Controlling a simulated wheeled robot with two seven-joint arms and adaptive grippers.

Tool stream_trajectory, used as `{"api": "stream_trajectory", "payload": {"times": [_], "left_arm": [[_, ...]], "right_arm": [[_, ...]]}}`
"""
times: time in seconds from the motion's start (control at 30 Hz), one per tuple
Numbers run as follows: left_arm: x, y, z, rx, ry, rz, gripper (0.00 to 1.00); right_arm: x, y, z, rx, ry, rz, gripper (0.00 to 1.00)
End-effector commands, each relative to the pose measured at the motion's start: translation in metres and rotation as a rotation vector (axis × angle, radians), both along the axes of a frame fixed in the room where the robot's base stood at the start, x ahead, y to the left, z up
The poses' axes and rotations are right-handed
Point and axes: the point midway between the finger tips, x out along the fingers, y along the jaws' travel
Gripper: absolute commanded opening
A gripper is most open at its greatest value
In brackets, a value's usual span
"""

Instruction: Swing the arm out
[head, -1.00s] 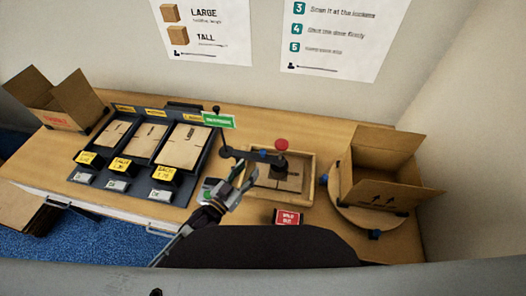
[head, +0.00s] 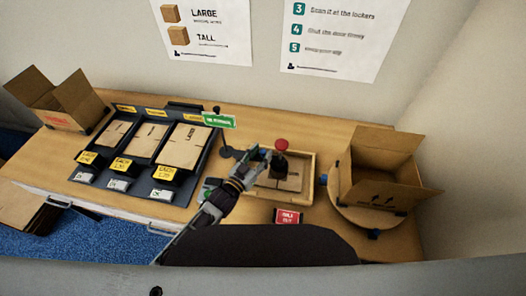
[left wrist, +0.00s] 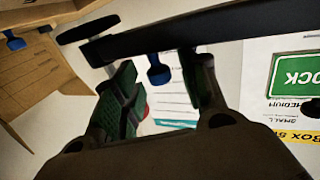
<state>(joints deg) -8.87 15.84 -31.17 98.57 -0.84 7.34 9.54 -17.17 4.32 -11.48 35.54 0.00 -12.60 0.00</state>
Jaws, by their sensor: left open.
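The dark swing arm (head: 230,153) is mostly hidden in the head view by my left gripper (head: 258,160). Its red-topped post (head: 281,163) stands over the wooden tray (head: 312,177). In the left wrist view the arm is a dark bar (left wrist: 225,27) crossing the top, with a blue peg (left wrist: 158,72) hanging from it. My left gripper (left wrist: 160,85) is open, its two fingers either side of the peg in that picture; I cannot tell whether they touch it. My right gripper is not in view.
An open carton (head: 385,170) sits on a round turntable (head: 365,217) at the right. A dark rack (head: 207,160) of flat cartons is at the left, with a green sign (head: 219,120) at its corner. A red sign (head: 288,217) stands in front of the tray.

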Motion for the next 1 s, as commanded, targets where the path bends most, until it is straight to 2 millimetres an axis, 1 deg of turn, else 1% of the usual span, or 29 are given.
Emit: {"api": "stream_trajectory", "payload": {"times": [0.03,0.23,0.6,0.63,0.93,0.97,1.0], "left_arm": [[0.0039,-0.0027,0.0012,-0.001,-0.002,0.000,0.42],[0.0119,-0.0082,0.0009,0.000,-0.001,-0.001,0.42],[0.0137,-0.0095,0.0004,-0.001,-0.001,-0.001,0.42],[0.0137,-0.0095,0.0005,-0.001,-0.001,-0.001,0.41],[0.0136,-0.0094,0.0005,-0.001,-0.001,0.000,0.02],[0.0136,-0.0094,0.0005,-0.001,-0.001,0.000,0.00],[0.0136,-0.0094,0.0005,-0.001,-0.001,0.000,0.00]], "right_arm": [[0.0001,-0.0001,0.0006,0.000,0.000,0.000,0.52],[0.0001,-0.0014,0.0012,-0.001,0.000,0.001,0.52],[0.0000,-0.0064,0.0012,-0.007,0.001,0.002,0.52],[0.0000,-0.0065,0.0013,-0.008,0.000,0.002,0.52],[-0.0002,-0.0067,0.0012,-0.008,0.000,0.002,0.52],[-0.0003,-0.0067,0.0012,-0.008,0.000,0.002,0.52],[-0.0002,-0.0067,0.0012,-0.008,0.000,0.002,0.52]]}}
